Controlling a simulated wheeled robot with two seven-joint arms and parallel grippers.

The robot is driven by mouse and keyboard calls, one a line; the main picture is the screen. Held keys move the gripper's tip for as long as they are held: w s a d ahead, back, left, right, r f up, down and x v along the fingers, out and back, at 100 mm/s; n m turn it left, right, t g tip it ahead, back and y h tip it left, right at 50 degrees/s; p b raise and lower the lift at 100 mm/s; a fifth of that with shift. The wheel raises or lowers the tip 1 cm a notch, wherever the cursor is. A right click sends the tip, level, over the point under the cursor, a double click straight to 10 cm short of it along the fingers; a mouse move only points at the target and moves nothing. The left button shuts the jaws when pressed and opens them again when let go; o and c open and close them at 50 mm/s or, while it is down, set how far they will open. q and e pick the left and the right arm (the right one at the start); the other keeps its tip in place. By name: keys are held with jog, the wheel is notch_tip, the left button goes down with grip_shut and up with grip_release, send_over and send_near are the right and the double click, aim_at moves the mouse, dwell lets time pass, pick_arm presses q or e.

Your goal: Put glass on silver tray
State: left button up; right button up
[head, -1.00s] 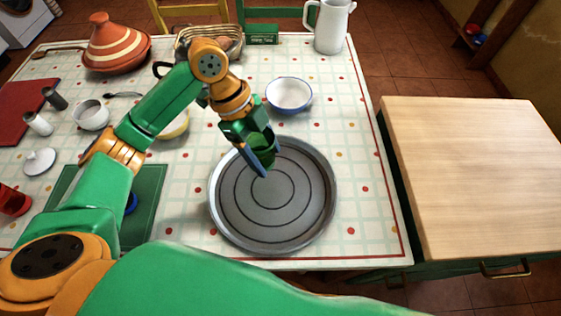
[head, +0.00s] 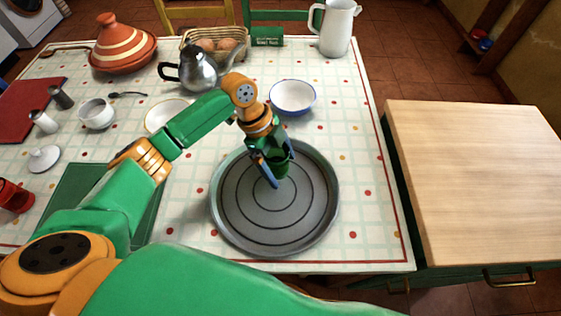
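The green glass (head: 281,166) is between the blue-tipped fingers of my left gripper (head: 271,171), which is shut on it. The glass is over the upper middle part of the round silver tray (head: 240,218), within its rim. I cannot tell whether its base touches the tray. The fingers hide part of the glass. The tray lies flat on the table near its front edge and looks otherwise empty. My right gripper is not in view.
A white bowl with a blue rim (head: 292,97) stands just behind the tray. A metal coffee pot (head: 198,72), an egg basket (head: 190,38) and a white pitcher (head: 336,28) are farther back. A wooden-topped counter (head: 475,180) stands at the right.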

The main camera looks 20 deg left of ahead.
pick_arm(q)
jog(key=v, duration=1.2)
jog(key=shift+r, duration=0.2)
jog(key=shift+r+p, duration=0.1)
jog(key=shift+p, duration=0.25)
